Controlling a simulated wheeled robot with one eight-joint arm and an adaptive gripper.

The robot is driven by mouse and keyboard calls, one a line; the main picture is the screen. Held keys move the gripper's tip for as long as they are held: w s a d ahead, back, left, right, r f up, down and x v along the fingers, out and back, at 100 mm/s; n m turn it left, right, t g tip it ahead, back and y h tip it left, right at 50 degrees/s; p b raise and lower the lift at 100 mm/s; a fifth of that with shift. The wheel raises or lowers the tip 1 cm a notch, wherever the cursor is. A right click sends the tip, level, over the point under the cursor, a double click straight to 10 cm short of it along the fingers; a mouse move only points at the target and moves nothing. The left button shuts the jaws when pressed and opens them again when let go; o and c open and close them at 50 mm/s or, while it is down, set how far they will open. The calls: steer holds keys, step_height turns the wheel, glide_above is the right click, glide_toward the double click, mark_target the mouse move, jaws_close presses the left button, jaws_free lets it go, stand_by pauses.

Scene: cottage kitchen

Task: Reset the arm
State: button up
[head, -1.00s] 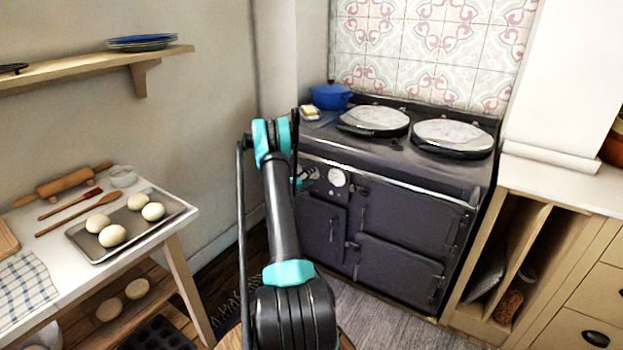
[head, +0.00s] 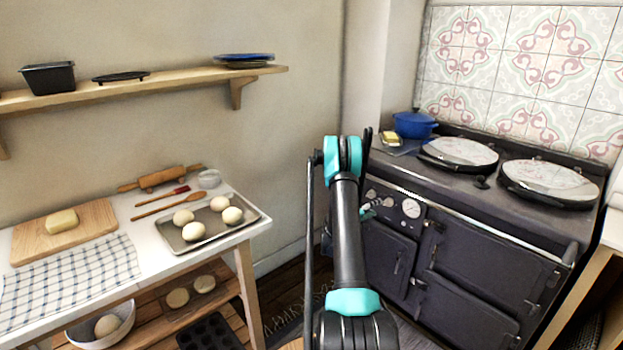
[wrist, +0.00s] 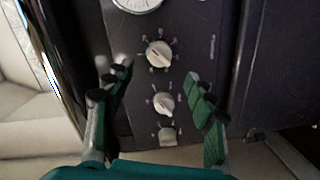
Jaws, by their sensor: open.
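My gripper (wrist: 155,88) is open and empty in the wrist view, its two green-and-grey fingers spread apart. Behind the gap between them is the dark front panel of the stove with several pale knobs (wrist: 158,54). In the head view my black and teal arm (head: 346,230) stands upright in the middle, in front of the stove's left end. The gripper is mostly hidden behind the arm there; only a small part shows beside the stove's round dial (head: 411,208).
The dark stove (head: 470,265) with two round lids fills the right. At left, a table holds a tray (head: 255,218) of dough balls, a rolling pin (head: 160,178), a wooden board (head: 95,222) and a checked cloth (head: 70,280). A wall shelf (head: 160,88) hangs above it.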

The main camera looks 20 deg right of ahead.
steer(key=s+a+r+m+y, duration=0.1)
steer(key=s+a+r+y, duration=0.4)
steer(key=a, duration=0.4)
steer(key=s+a+r+y, duration=0.2)
steer(key=s+a+r, duration=0.4)
steer(key=a+r, duration=0.25)
steer(key=s+a+f+y, duration=0.1)
steer(key=s+a+y, duration=0.3)
steer(key=s+a, duration=0.9)
steer(key=s+a+f+g+y, duration=0.1)
steer(key=s+a+y, duration=0.4)
steer(key=s+a, duration=0.8)
steer(key=shift+s+f+n, duration=0.4)
steer(key=shift+s, duration=0.15)
